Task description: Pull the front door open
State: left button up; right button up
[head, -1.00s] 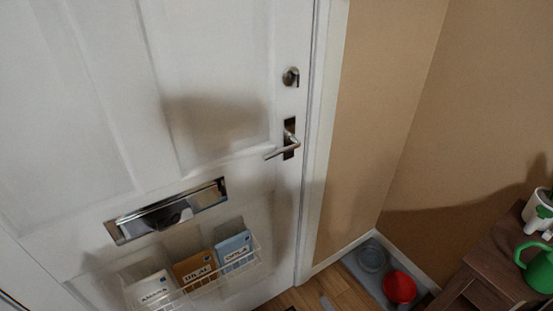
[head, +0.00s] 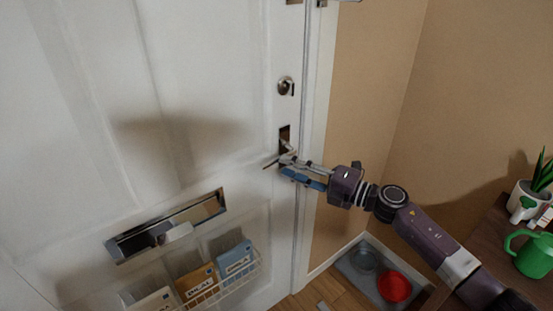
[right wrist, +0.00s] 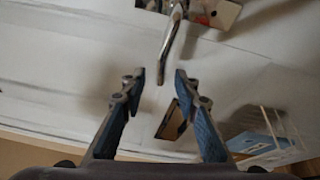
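The white front door (head: 80,110) fills the left of the head view and looks shut, its edge close along the white frame (head: 313,130). Its metal lever handle (head: 285,138) sits near the right edge, below a round lock (head: 286,86). My right gripper (head: 281,165) is at the lever, partly hiding it. In the right wrist view, the fingers of my right gripper (right wrist: 160,77) are apart, with the free end of the lever (right wrist: 170,45) between the tips. I cannot tell whether they touch it. My left gripper is not in view.
A letter slot (head: 168,227) and a wire rack (head: 232,279) of envelopes are on the door. On the right stands a brown table (head: 487,238) with a green watering can (head: 533,256) and a potted plant. A tray (head: 350,273) with a red bowl (head: 394,287) lies on the floor.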

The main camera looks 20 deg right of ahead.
aim_at(276, 162)
jog(key=p+x, duration=0.1)
jog(key=x, duration=0.4)
jog(key=shift+w+a, duration=0.2)
jog(key=shift+w, duration=0.05)
grip_shut()
